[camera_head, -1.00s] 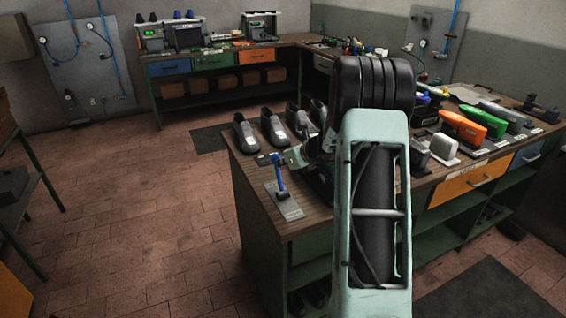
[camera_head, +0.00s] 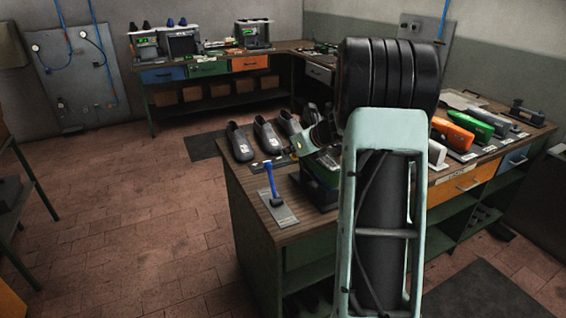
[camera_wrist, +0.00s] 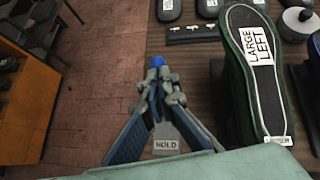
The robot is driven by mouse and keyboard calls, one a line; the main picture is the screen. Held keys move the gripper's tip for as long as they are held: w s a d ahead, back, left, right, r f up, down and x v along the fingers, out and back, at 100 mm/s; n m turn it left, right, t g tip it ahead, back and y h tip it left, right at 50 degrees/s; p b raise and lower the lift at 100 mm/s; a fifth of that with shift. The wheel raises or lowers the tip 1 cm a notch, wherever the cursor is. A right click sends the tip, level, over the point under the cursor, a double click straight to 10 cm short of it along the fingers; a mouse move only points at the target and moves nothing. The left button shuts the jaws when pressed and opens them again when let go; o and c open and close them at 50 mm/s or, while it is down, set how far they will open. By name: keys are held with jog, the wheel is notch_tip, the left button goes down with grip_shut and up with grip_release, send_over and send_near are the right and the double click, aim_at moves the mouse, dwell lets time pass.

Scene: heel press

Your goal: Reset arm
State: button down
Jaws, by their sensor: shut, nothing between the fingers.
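My gripper (camera_wrist: 160,88) is shut with its fingertips together and nothing between them in the wrist view. It is above the plate marked HOLD (camera_wrist: 166,145), with the blue lever handle (camera_wrist: 157,61) partly hidden behind its tips. In the head view the blue lever (camera_head: 271,180) stands up from a metal plate at the bench's near left corner. A sole marked LARGE LEFT (camera_wrist: 255,75) lies right of my gripper in the wrist view, apart from it. My arm hides part of the dark device beside the lever in the head view.
Dark shoes (camera_head: 240,144) stand in a row on the workbench (camera_head: 232,178). Orange (camera_head: 453,134) and green (camera_head: 476,125) blocks stand at its right. A back bench (camera_head: 215,68) holds equipment. The floor (camera_head: 140,215) left of the workbench is clear.

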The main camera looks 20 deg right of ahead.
jog(key=shift+s+d+r, duration=0.15)
jog(key=shift+s+r, duration=0.1)
jog(key=shift+r, duration=0.6)
